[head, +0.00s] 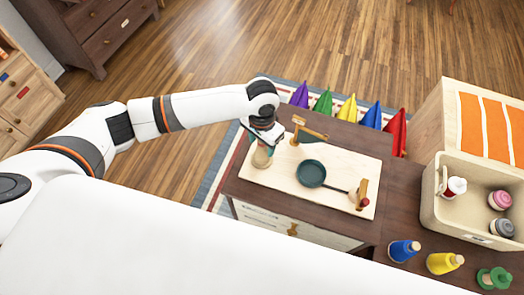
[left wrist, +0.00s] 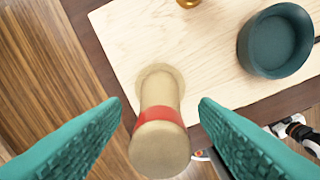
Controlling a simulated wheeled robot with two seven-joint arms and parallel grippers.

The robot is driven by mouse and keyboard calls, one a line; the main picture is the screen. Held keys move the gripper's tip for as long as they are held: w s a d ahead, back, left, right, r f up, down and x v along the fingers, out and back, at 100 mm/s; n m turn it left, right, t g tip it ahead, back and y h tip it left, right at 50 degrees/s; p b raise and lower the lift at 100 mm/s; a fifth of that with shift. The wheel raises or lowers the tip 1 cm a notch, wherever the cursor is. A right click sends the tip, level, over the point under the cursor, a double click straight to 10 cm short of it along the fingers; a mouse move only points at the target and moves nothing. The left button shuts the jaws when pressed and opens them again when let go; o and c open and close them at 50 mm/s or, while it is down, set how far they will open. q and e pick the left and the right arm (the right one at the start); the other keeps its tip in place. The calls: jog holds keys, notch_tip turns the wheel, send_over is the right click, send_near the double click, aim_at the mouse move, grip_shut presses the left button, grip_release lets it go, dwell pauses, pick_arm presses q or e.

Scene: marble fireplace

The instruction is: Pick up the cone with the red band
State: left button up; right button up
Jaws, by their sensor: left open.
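The cone with the red band (head: 262,157) is tan and stands on the left end of the pale board in the head view. In the left wrist view the cone (left wrist: 160,148) rises toward the camera, with its red band near the top and its wider foot on the board. My left gripper (head: 267,136) is over the cone, pointing down. In the left wrist view its teal fingers (left wrist: 160,104) are open, one on each side of the cone, with gaps visible. My right gripper is not in view.
The pale board (head: 340,165) also holds a dark green pan (head: 311,173) and wooden pieces. A beige bin (head: 450,212) with several items is on the right. Coloured pennant shapes (head: 347,108) lie behind.

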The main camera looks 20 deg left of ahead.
pick_arm(q)
grip_shut()
jog(key=shift+r, duration=0.15)
